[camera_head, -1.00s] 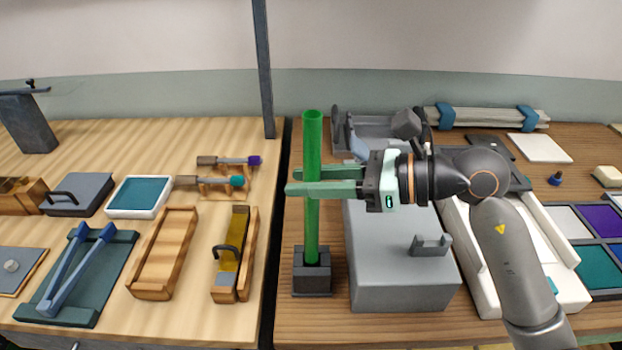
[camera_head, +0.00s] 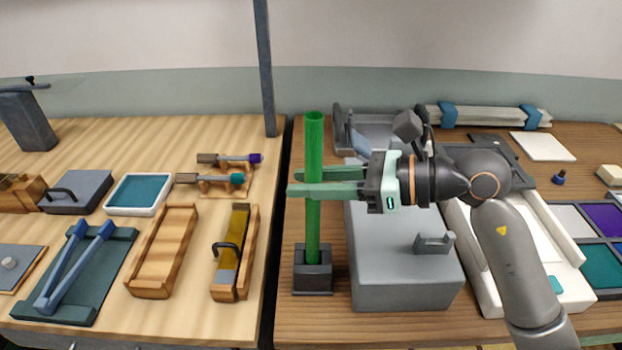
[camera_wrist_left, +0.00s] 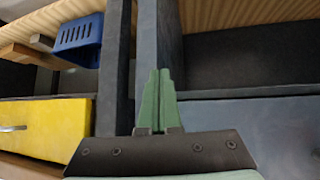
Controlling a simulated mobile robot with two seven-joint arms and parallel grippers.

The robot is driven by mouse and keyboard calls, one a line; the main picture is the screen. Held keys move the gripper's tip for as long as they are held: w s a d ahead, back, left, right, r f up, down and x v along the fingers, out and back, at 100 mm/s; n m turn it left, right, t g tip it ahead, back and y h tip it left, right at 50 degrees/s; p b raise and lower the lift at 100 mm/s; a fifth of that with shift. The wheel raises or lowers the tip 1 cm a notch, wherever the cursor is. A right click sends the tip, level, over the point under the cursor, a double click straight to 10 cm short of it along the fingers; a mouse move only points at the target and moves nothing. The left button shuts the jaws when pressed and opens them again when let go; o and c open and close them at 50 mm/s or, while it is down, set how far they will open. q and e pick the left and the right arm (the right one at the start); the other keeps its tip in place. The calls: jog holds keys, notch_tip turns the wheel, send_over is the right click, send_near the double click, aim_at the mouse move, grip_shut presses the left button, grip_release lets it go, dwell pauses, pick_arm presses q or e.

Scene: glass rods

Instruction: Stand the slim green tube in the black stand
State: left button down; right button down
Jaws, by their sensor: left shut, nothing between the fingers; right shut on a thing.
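The slim green tube (camera_head: 314,140) stands upright in the head view. Its lower end is at the black stand (camera_head: 313,280) and looks to be inside the stand's opening. My right gripper (camera_head: 312,183) comes in from the right and is shut on the tube around its middle. The black stand rests on the dark wooden table near its left edge. My left gripper (camera_wrist_left: 158,100) shows only in the left wrist view. Its green fingers are together with nothing between them, in front of a dark upright and drawer fronts.
A grey block (camera_head: 405,285) stands just right of the stand. A gap separates this table from the lighter one at left, which holds wooden trays (camera_head: 163,250) and a green board (camera_head: 85,275). A blue basket (camera_wrist_left: 78,38) and a yellow drawer (camera_wrist_left: 45,128) show in the left wrist view.

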aim_at(311, 211)
jog(key=shift+f+b, duration=1.8)
jog(key=shift+f, duration=0.5)
jog(key=shift+f+b, duration=0.5)
jog(key=shift+b, duration=0.1)
jog(key=c, duration=0.6)
grip_release()
